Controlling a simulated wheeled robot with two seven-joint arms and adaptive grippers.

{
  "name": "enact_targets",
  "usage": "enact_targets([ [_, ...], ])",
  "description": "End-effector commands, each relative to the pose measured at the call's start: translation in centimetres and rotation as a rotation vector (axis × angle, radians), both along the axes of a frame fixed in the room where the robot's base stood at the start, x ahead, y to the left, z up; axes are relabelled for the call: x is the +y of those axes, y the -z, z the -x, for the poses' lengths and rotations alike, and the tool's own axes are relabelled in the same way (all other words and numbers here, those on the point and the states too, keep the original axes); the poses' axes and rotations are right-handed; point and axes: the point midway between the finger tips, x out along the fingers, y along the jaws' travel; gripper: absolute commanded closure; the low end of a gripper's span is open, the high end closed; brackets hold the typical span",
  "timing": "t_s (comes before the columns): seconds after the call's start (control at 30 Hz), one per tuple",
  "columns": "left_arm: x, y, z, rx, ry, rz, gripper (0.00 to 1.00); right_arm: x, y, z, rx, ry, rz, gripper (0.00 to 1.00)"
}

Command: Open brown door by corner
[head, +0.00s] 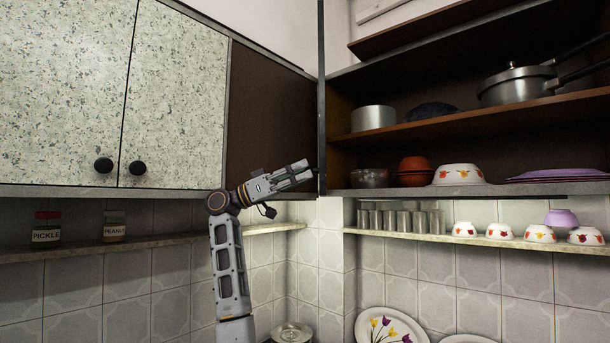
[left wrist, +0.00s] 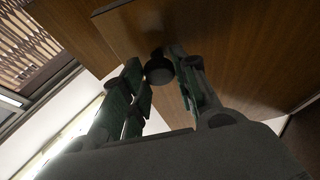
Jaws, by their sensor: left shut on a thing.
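The brown door (head: 266,110) is the dark panel by the room's corner, right of the two speckled doors in the head view. Its lower right part is behind my left gripper (head: 308,170), which reaches up from below to the panel's lower right edge. In the left wrist view the wood-grained brown surface (left wrist: 225,35) fills the upper right. A dark round knob (left wrist: 158,69) stands between the two fingers of my left gripper, which is shut on it. The knob is hidden by the gripper in the head view. My right gripper is not in view.
Two speckled cabinet doors (head: 178,95) with dark knobs are at the left. Open shelves (head: 470,125) at the right hold pots and bowls. A lower ledge holds steel tumblers (head: 400,219) and cups. Jars (head: 114,228) stand on the left ledge.

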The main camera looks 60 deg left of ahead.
Motion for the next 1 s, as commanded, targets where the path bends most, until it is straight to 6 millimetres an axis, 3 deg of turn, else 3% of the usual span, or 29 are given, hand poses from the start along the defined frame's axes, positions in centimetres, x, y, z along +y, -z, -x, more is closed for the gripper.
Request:
enact_targets([
  [0.3, 0.11, -0.13, 0.07, -0.003, -0.002, 0.002, 1.0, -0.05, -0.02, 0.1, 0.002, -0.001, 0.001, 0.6],
  [0.33, 0.1, -0.14, 0.06, -0.003, -0.003, 0.003, 0.67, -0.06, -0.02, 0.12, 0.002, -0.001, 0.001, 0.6],
  [0.47, 0.08, -0.11, 0.05, -0.002, -0.002, 0.002, 0.5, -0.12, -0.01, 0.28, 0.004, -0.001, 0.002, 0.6],
  [1.0, 0.5, 0.21, 0.57, -0.001, -0.002, 0.002, 0.5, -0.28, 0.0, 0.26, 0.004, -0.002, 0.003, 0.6],
])
